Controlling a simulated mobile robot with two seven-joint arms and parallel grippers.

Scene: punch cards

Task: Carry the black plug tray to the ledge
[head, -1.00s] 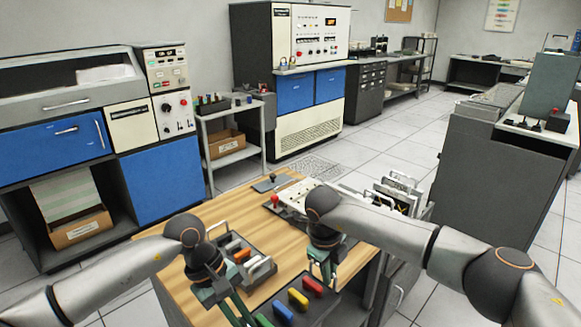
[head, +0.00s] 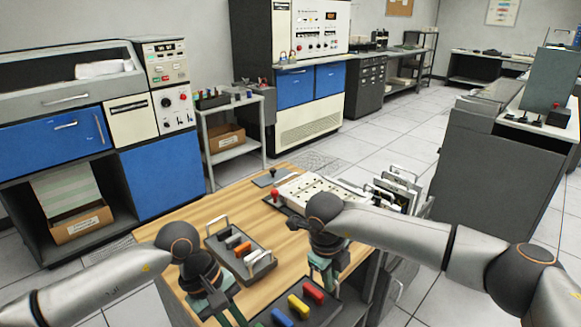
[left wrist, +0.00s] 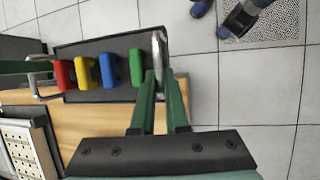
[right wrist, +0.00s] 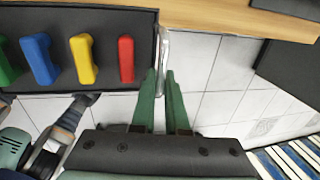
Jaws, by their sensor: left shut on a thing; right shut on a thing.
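The black plug tray (head: 322,312) carries red, yellow, blue and green plugs and shows at the bottom of the head view, cut off by the frame. My left gripper (left wrist: 158,78) is shut on the metal handle at one end, beside the green plug. My right gripper (right wrist: 163,76) is shut on the handle at the other end, beside the red plug. In the wrist views the tray (left wrist: 110,44) lies mostly past the wooden table's edge, with floor tiles showing around it. I cannot tell which surface is the ledge.
The wooden table (head: 190,222) holds another dark tray (head: 262,266) with handles and grey and orange blocks, plus a white panel (head: 300,190). Upright metal-handled items (head: 400,190) stand at its right. A grey cabinet (head: 490,180) stands further right, with open floor between.

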